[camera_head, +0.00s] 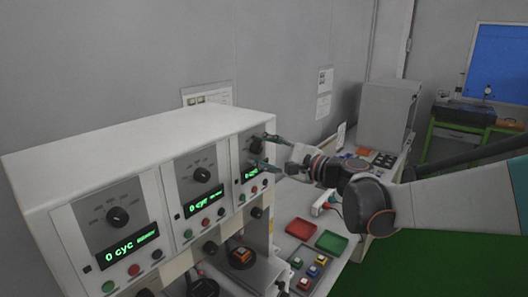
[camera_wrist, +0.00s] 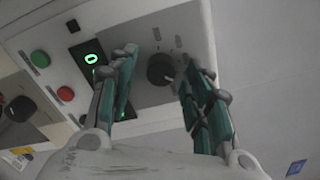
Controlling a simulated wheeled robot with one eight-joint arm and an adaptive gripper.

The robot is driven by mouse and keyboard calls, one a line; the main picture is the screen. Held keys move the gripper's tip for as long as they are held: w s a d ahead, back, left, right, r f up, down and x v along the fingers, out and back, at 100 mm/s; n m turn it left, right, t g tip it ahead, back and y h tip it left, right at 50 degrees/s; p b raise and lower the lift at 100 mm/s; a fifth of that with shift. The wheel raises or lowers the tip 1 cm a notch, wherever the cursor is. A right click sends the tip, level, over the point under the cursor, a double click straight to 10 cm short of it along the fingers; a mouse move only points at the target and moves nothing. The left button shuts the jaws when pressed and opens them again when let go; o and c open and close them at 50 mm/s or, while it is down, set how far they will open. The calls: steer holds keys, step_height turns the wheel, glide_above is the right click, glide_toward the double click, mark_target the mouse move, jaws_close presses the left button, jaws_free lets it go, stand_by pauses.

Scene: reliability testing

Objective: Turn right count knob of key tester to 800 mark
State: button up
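The key tester (camera_head: 130,140) is a long white machine with three panels, each with a black knob, a green-lit display and buttons. The right count knob (camera_head: 255,146) is on the rightmost panel, partly behind my gripper (camera_head: 268,151). In the wrist view, this round dark knob (camera_wrist: 160,68) shows between the two teal-and-grey fingers of my gripper (camera_wrist: 164,62). The right display (camera_wrist: 92,58) shows a green 0, partly covered by a finger.
A green button (camera_wrist: 40,59) and a red button (camera_wrist: 38,87) sit beside the right display. Below the tester are a red tray (camera_head: 300,229), a green tray (camera_head: 331,241) and a tray of coloured key switches (camera_head: 296,262). A grey box (camera_head: 388,112) stands further back.

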steer(key=v, duration=1.2)
